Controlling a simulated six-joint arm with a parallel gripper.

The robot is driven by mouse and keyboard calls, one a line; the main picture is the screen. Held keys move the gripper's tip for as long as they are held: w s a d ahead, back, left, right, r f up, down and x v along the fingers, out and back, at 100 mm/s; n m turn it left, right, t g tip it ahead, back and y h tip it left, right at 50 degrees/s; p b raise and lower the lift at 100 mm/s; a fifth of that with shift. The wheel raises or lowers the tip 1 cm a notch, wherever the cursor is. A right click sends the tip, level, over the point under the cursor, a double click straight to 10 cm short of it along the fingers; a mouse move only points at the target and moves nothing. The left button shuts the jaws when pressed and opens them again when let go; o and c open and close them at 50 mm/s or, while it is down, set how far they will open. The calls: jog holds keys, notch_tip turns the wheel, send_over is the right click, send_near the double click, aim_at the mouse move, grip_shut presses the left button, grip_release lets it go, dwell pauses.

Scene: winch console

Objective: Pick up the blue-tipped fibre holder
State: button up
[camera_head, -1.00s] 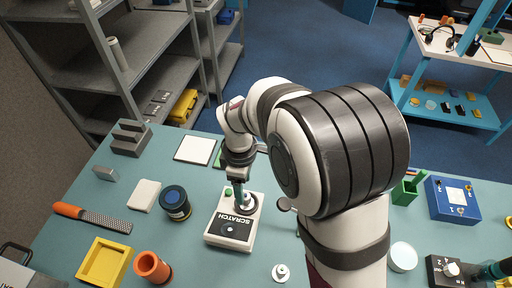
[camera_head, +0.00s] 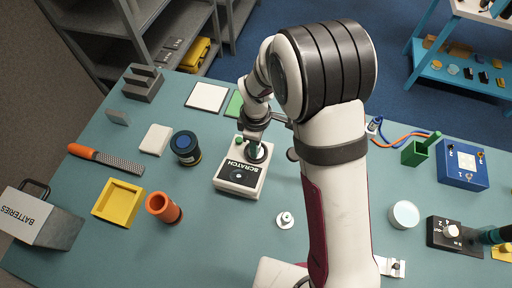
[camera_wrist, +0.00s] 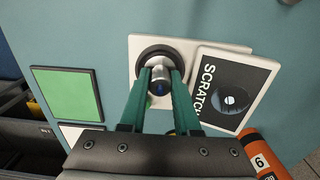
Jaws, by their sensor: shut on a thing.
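The blue-tipped fibre holder (camera_wrist: 161,82) is a short silvery cylinder with a dark blue end, seen end-on in the wrist view. It stands in a black ring (camera_wrist: 149,55) on the white SCRATCH unit (camera_wrist: 233,95). My gripper (camera_wrist: 160,78) has its two green fingers closed on either side of the holder. In the head view the gripper (camera_head: 256,150) points down at the ring end of the SCRATCH unit (camera_head: 240,178), and the holder is hidden by the fingers. I cannot tell whether the holder is lifted from the ring.
A blue-topped jar (camera_head: 186,146), orange tube (camera_head: 163,207) and yellow tray (camera_head: 118,200) stand left of the unit. A green tile (camera_head: 234,105) lies behind it. A white knobbed piece (camera_head: 285,220) lies in front. The green holder (camera_head: 420,150) and blue box (camera_head: 462,166) are right.

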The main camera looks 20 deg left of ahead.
grip_shut()
jog(key=shift+r, duration=0.3)
notch_tip(320, 180, up, 14)
jog(key=shift+f, duration=0.25)
